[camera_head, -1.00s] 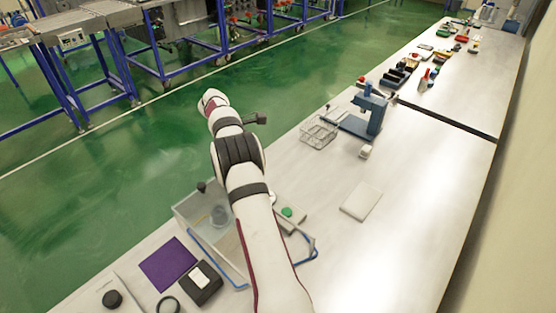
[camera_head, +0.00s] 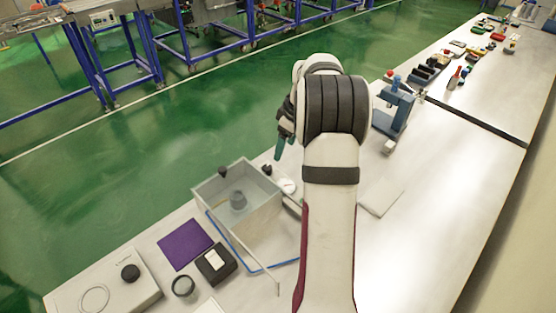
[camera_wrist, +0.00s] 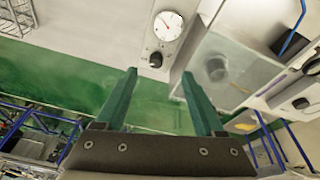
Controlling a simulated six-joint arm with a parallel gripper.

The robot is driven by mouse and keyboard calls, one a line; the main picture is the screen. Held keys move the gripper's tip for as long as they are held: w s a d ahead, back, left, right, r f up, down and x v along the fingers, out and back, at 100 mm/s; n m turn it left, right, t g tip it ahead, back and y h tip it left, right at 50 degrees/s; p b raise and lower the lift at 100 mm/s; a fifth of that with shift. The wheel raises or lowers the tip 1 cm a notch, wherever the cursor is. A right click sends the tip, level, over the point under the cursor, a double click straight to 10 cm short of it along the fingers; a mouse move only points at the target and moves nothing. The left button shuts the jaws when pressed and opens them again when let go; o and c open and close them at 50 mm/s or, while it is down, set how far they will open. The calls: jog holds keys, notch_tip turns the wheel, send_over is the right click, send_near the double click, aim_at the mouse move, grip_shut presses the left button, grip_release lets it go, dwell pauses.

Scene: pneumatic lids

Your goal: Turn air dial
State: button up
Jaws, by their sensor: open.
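The air dial is a small black knob (camera_wrist: 156,59) on a light panel, just beside a round white pressure gauge (camera_wrist: 168,25) with a red needle. In the head view the black knob (camera_head: 266,170) and the gauge (camera_head: 287,186) sit right of the clear box, partly beside my arm. My gripper (camera_wrist: 158,72) is open, its two green fingers spread apart and empty. In the wrist view the knob appears between and just beyond the fingertips; I cannot tell the remaining distance. In the head view the green fingers of my gripper (camera_head: 281,149) point down near the knob.
A clear box (camera_head: 262,222) with a grey round part inside stands left of my arm. A purple mat (camera_head: 186,243), a black box (camera_head: 216,263) and a white unit with a black knob (camera_head: 130,272) lie at lower left. A blue stand (camera_head: 395,110) is beyond.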

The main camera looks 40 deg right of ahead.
jog(key=r+m+t, duration=0.1)
jog(key=m, duration=0.1)
send_near(267, 167)
jog(key=shift+t, duration=0.3)
jog(key=x, duration=0.8)
jog(key=shift+s+f, duration=0.15)
jog(key=shift+f, duration=0.3)
jog(key=shift+c, duration=0.3)
grip_shut()
